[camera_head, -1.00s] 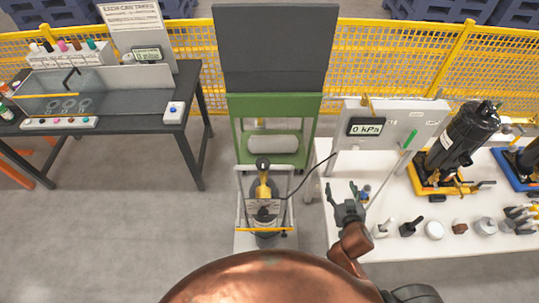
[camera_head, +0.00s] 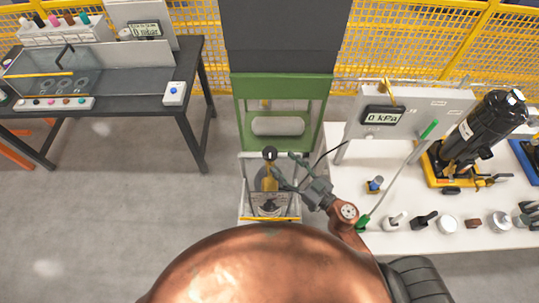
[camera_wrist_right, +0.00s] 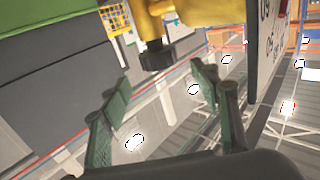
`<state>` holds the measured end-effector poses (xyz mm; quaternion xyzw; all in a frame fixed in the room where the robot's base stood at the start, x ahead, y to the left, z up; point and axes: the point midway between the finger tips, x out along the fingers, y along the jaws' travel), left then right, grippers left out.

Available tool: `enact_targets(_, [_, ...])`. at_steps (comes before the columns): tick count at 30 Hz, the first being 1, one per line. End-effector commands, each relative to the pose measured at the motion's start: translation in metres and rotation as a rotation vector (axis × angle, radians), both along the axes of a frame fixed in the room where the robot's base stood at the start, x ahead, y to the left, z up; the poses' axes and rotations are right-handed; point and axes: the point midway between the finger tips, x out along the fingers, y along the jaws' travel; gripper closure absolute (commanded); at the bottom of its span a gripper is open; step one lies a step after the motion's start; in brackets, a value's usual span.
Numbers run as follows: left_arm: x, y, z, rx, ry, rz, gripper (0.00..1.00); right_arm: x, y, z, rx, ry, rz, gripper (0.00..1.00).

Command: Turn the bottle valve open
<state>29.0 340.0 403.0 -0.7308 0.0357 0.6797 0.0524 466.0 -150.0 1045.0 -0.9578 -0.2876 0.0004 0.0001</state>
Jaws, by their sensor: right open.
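In the right wrist view the black knob (camera_wrist_right: 157,55) sits below a yellow body (camera_wrist_right: 150,18), just beyond and between my fingertips, not gripped. My right gripper (camera_head: 286,167) is open and reaches to the bottle top from the right; its two green fingers (camera_wrist_right: 163,84) are spread in the wrist view. My left gripper is not in view.
A slanted rod with green ends (camera_head: 398,175) stands near my right arm. A dark table (camera_head: 120,108) is at the left, with clear floor between.

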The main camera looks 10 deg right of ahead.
Motion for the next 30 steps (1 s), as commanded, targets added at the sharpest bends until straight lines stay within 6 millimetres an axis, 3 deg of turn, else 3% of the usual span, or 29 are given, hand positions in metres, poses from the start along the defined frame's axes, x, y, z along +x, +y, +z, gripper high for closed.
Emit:
enact_targets(1, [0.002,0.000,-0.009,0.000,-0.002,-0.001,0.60,0.000,0.000,-0.016,0.006,0.004,-0.004,0.44])
enact_targets(4, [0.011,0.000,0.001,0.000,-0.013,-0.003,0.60,0.020,0.013,-0.006,0.001,-0.005,0.003,0.44])
enact_targets(13, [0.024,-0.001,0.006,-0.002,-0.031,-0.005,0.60,0.056,0.038,-0.007,0.000,-0.002,0.003,0.44])
enact_targets(25, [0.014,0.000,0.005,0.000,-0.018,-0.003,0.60,0.063,0.043,-0.008,0.001,-0.001,0.003,0.44])
enact_targets(30, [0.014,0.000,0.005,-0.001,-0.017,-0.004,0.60,0.063,0.043,-0.008,0.001,-0.001,0.003,0.54])
